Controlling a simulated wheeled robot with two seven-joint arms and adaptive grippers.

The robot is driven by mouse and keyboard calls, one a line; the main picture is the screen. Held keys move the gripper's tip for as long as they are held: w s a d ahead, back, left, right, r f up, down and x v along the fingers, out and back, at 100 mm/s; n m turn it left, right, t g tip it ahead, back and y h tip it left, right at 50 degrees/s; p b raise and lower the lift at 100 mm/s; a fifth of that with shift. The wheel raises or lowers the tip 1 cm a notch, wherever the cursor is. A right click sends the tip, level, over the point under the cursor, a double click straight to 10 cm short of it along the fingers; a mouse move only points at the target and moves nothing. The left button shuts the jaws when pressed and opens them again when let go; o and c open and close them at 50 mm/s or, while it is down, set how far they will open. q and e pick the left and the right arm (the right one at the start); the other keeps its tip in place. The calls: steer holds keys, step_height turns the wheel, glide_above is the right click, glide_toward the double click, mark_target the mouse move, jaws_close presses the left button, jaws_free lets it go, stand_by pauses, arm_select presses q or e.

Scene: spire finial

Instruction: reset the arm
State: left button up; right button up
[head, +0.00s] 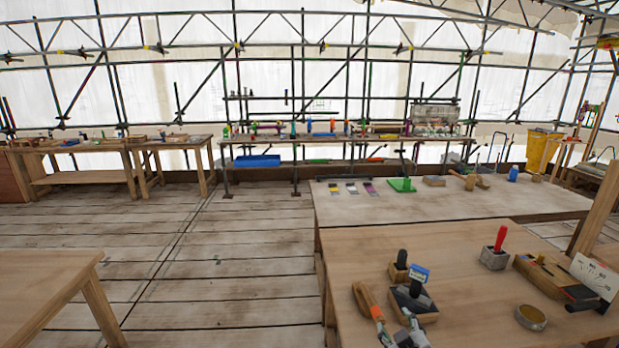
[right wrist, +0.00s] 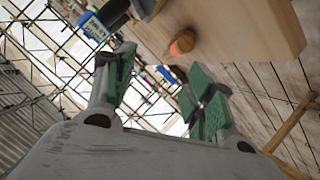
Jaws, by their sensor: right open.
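My right gripper (head: 408,337) shows at the bottom edge of the head view, low at the front of the near wooden table (head: 455,300). In the right wrist view its two green-padded fingers (right wrist: 160,80) stand apart with nothing between them. That view is tilted, and the table edge (right wrist: 250,35) shows beyond the fingers. My left gripper is not in the head view.
Near my right gripper are a wooden-handled tool (head: 366,299) and a dark block with a blue label (head: 416,296). A red-handled tool in a grey block (head: 495,252), a round tin (head: 530,317) and a wooden plane (head: 545,275) lie to the right.

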steer(key=s+f+m+g+y, duration=0.1)
steer(key=s+f+m+g, duration=0.1)
steer(key=s+f+g, duration=0.6)
steer(key=s+f+m+g, duration=0.15)
steer(key=s+f, duration=0.35)
steer(key=s, duration=0.7)
step_height(320, 180, down, 32)
steer(key=s+d+g, duration=0.1)
steer(key=d, duration=0.1)
steer(key=s+d+f, duration=0.2)
steer(key=s+f, duration=0.8)
steer(key=s, duration=0.1)
steer(key=s+d+f+g, duration=0.1)
steer(key=s+d+f, duration=0.2)
steer(key=s+f, duration=0.7)
steer(key=shift+s+d+f, duration=0.2)
steer(key=shift+s+f, duration=0.2)
steer(key=shift+s, duration=0.25)
steer(key=shift+o, duration=0.4)
